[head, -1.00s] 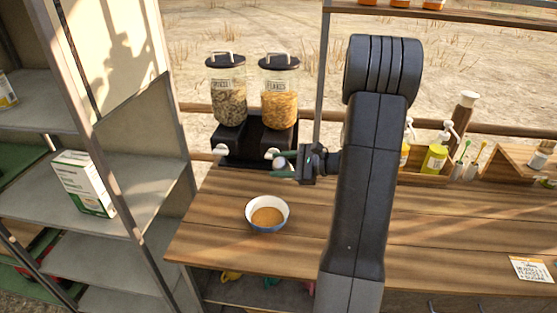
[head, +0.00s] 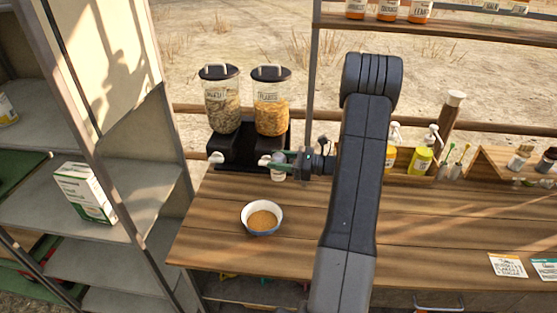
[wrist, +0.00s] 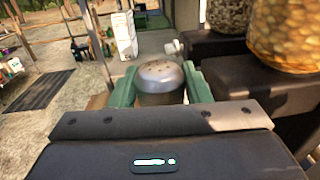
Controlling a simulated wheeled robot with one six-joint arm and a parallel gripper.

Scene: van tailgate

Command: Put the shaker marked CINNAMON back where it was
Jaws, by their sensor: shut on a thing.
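My gripper (head: 281,162) is shut on a small shaker (head: 278,173) and holds it upright, just in front of the cereal dispensers. In the wrist view the shaker's domed silver lid (wrist: 160,74) with holes sits between the green fingers. The marking on the held shaker cannot be read. Several labelled jars with orange contents (head: 388,10) stand on the upper shelf (head: 450,27). Small jars (head: 518,158) stand in a wooden rack (head: 495,160) at the right.
A white bowl (head: 246,222) with brown contents stands on the wooden counter (head: 300,245) below the gripper. Two cereal dispensers (head: 221,105) stand behind it. Pump bottles (head: 421,160) stand in a tray right of my arm. Cards (head: 508,265) lie at the right front.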

